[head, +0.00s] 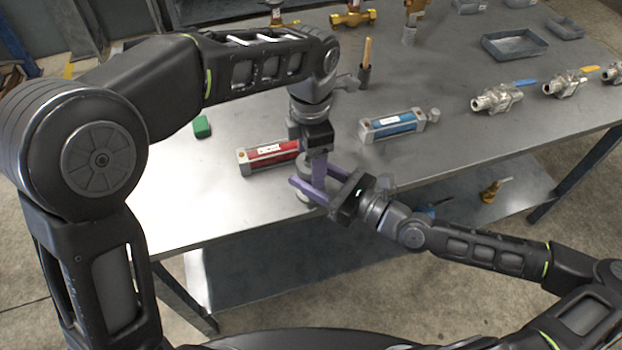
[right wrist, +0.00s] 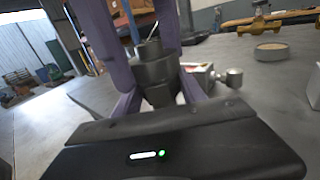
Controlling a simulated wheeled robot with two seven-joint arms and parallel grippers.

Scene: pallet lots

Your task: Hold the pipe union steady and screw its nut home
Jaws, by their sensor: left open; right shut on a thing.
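The pipe union (head: 304,193) is a grey, stepped cylinder standing upright near the table's front edge, partly hidden by purple fingers. In the right wrist view the union (right wrist: 158,72) is dark grey, with a wide upper ring and a narrower part below. My right gripper (head: 309,180) reaches in from the right and is shut on the union. My left gripper (head: 318,186) points down from above with its fingers beside the union, open. The nut cannot be told clearly from the body.
A red cylinder (head: 268,154) lies close left of the grippers, a blue cylinder (head: 393,124) to the right. Valves (head: 497,97) and a grey tray (head: 514,45) stand farther right. The front left table is bare.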

